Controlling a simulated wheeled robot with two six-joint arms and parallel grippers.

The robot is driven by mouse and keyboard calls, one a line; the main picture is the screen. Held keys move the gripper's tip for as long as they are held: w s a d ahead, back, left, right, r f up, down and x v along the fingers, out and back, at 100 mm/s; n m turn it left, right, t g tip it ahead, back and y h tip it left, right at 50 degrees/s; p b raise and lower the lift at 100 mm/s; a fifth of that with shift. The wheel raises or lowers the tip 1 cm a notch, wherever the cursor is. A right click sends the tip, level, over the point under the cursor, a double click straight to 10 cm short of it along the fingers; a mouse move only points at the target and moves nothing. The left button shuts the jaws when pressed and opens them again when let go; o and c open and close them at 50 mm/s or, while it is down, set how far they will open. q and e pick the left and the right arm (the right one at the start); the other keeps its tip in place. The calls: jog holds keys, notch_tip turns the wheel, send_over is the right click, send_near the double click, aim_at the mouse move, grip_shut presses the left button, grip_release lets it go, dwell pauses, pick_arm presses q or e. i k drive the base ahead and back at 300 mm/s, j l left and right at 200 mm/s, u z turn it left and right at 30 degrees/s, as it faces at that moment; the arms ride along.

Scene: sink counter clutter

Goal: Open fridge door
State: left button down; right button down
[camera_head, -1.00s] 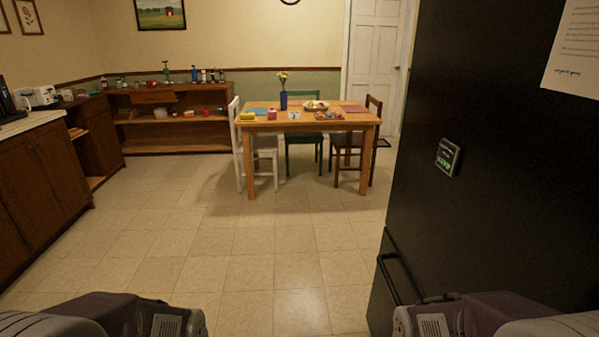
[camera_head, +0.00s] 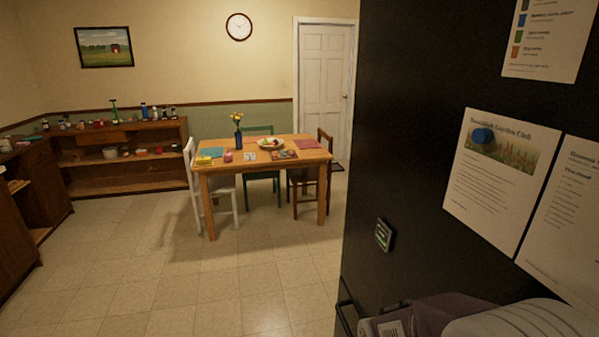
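The black fridge (camera_head: 400,130) fills the right side of the head view. I see its broad side with papers on it; its front faces left and is mostly out of sight. A dark bar handle (camera_head: 345,308) shows low at its left edge. I cannot tell whether the door is shut. My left gripper is out of view.
A wooden table (camera_head: 225,168) with chairs stands ahead. A brown shelf (camera_head: 120,178) and cabinet (camera_head: 15,235) line the left. The tiled floor (camera_head: 190,275) between is clear.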

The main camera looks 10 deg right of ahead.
aim_at(421, 65)
jog(key=k+z, duration=0.1)
jog(key=z, duration=0.35)
jog(key=k+j+z, duration=0.1)
jog(key=z, duration=0.35)
jog(key=k+z, duration=0.1)
jog(key=z, duration=0.35)
